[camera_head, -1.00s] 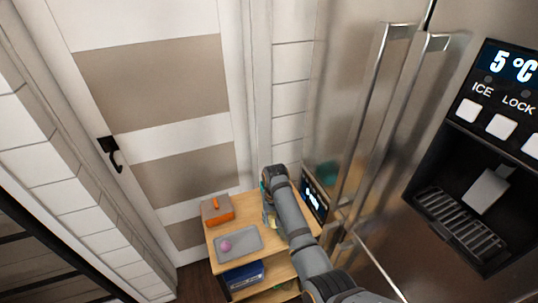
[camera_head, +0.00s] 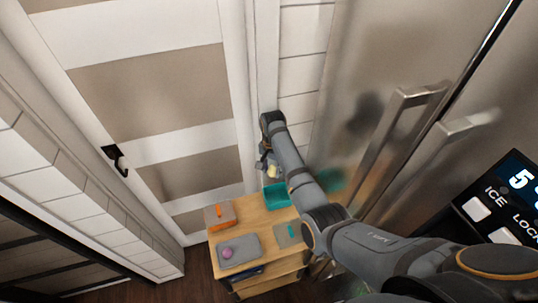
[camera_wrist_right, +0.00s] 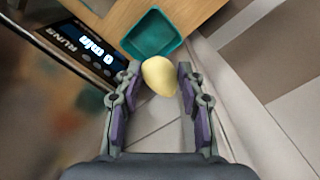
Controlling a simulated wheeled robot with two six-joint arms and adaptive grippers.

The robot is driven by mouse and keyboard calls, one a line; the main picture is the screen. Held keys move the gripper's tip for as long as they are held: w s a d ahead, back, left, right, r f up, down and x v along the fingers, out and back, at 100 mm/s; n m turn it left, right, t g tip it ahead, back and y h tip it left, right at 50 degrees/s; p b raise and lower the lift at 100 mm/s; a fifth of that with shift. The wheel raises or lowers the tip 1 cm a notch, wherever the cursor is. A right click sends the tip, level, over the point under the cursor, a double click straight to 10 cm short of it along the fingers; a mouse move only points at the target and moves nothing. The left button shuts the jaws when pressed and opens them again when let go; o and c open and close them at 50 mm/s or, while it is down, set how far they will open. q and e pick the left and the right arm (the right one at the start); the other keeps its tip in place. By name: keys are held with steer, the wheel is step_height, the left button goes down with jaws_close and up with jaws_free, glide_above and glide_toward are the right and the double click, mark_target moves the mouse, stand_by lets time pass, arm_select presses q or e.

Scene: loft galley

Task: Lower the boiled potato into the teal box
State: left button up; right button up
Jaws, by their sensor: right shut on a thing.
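The boiled potato (camera_wrist_right: 160,76) is pale yellow and sits between the fingers of my right gripper (camera_wrist_right: 160,88), which is shut on it. In the head view the right gripper (camera_head: 269,166) holds the potato (camera_head: 272,171) in the air, beyond the back edge of the wooden cart. The open teal box (camera_head: 277,196) stands on the cart top at the back right. In the wrist view the teal box (camera_wrist_right: 153,36) looks empty and lies just past the potato, not under it. My left gripper is not in view.
The wooden cart (camera_head: 259,215) also bears a grey tray (camera_head: 246,245) with a pinkish round thing (camera_head: 227,253), an orange-and-grey box (camera_head: 220,214) and a grey board with a teal piece (camera_head: 292,232). The steel fridge (camera_head: 350,130) stands close on the right.

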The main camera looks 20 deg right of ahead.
steer(key=shift+s+a+f, duration=0.2)
steer(key=shift+s+f, duration=0.05)
steer(key=shift+s, duration=0.25)
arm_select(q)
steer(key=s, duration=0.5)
arm_select(e)
steer(key=shift+s+f, duration=0.1)
steer(key=shift+f, duration=0.65)
arm_select(q)
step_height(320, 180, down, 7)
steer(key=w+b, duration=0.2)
steer(key=b, duration=0.4)
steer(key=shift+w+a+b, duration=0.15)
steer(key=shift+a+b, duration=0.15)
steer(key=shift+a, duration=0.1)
arm_select(e)
step_height(320, 180, down, 8)
steer(key=shift+w, duration=0.3)
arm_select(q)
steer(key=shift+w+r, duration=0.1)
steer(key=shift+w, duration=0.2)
arm_select(e)
steer(key=shift+d, duration=0.1)
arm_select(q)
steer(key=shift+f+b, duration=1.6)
arm_select(e)
steer(key=shift+f, duration=2.55)
